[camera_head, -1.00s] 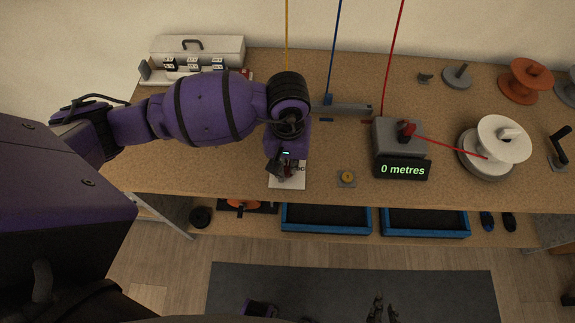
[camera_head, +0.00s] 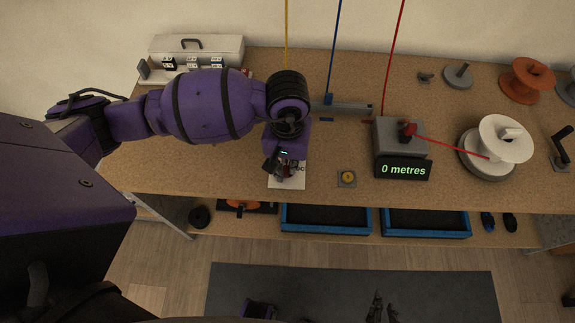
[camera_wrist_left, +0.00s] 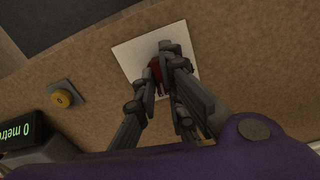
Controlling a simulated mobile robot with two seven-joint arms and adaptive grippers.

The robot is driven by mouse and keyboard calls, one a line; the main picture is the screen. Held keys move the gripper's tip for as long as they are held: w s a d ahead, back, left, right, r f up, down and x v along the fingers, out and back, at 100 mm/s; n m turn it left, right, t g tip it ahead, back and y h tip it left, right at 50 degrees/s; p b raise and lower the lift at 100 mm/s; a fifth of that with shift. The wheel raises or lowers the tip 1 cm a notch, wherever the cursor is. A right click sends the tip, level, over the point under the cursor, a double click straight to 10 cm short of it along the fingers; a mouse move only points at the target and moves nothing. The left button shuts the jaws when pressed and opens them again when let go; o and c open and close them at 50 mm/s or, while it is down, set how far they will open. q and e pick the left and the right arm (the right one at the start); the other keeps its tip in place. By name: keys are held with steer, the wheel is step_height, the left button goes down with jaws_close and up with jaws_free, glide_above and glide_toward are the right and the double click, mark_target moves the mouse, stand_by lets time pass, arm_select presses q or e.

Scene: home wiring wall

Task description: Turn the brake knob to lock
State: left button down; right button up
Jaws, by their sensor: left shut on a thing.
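A white card or plate (camera_head: 289,181) with partly hidden dark lettering lies near the front edge of the bench. It also shows in the left wrist view (camera_wrist_left: 133,53). My left gripper (camera_head: 277,165) reaches down over it. In the left wrist view my left gripper (camera_wrist_left: 157,72) is shut on a dark red knob (camera_wrist_left: 155,69) at the card, probably the brake knob. The fingers and wrist hide most of the knob, and its pointing direction cannot be read. My right gripper (camera_head: 380,308) appears low in the head view, away from the bench; its finger gap is unclear.
A yellow button (camera_head: 347,177) on a grey plate sits right of the card. A meter (camera_head: 402,169) reads "0 metres". Red wire runs from it to a white spool (camera_head: 503,139). Blue trays (camera_head: 327,227) lie on the shelf below. Clear bench lies left of the card.

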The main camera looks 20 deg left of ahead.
arm_select(q)
steer(key=shift+f+m, duration=0.1)
steer(key=shift+m, duration=0.3)
steer(key=shift+b, duration=0.3)
arm_select(e)
steer(key=shift+s+d+f, duration=0.1)
steer(key=shift+s+f, duration=0.6)
steer(key=shift+s, duration=0.25)
arm_select(q)
steer(key=shift+m, duration=0.3)
arm_select(e)
steer(key=shift+f, duration=0.1)
arm_select(q)
steer(key=shift+m+b, duration=0.6)
steer(key=shift+m, duration=0.3)
arm_select(e)
steer(key=shift+s+f+g, duration=0.1)
steer(key=shift+f+g, duration=0.2)
steer(key=shift+f, duration=0.5)
steer(key=shift+s, duration=0.1)
